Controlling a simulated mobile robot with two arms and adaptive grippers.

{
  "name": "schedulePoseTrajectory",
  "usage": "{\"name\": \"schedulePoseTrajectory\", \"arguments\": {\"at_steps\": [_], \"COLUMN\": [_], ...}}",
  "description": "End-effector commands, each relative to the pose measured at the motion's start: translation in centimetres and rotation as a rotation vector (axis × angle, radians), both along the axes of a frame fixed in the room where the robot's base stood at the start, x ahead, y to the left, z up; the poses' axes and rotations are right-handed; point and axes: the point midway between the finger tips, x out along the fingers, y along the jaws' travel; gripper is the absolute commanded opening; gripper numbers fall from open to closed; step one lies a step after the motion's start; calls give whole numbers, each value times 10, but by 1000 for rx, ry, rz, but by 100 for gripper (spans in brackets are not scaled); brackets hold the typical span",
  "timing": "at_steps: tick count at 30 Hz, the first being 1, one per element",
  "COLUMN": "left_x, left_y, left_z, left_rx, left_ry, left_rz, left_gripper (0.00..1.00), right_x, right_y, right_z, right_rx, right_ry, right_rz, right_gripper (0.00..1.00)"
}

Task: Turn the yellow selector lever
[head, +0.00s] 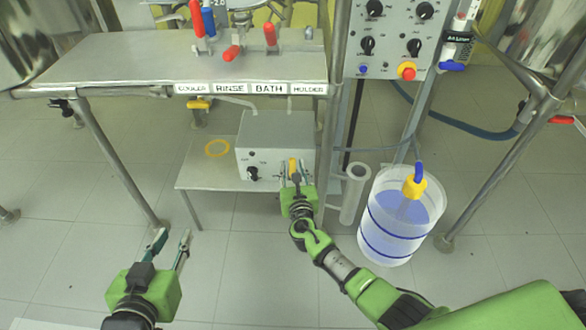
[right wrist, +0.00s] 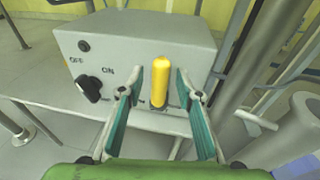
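The yellow selector lever (right wrist: 160,82) stands out from the front of a grey control box (right wrist: 130,40), near the box's right side. It also shows in the head view (head: 293,166) at the lower right of the box (head: 270,130). My right gripper (right wrist: 159,88) is open, with one finger on each side of the lever. Gaps show between the fingers and the lever in the right wrist view. My left gripper (head: 172,246) is open and empty above the floor at the lower left, well away from the box.
A black knob (right wrist: 90,88) with OFF and ON labels is on the box, left of the lever. The box sits on a low metal shelf (head: 200,175) under the labelled bench (head: 180,60). A bucket of blue liquid (head: 395,230) and a white cylinder (head: 354,195) stand to the right.

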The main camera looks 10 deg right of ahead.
Motion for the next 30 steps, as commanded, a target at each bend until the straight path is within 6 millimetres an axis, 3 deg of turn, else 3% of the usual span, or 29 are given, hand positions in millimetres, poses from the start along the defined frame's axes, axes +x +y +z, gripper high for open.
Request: {"name": "schedulePoseTrajectory", "arguments": {"at_steps": [8, 21, 30], "left_x": [1, 0, 0], "left_y": [0, 0, 0], "left_z": [1, 1, 1], "left_rx": [-1, 0, 0], "left_ry": [-3, -2, -2], "left_rz": [0, 0, 0], "left_gripper": [28, 28, 28], "right_x": [-11, -91, -117], "right_y": [2, 11, 14], "right_z": [1, 13, 18], "right_rx": [1, 0, -1], "right_ry": [0, 2, 0], "right_rz": [1, 0, 0], "right_gripper": [32, 32, 32]}}
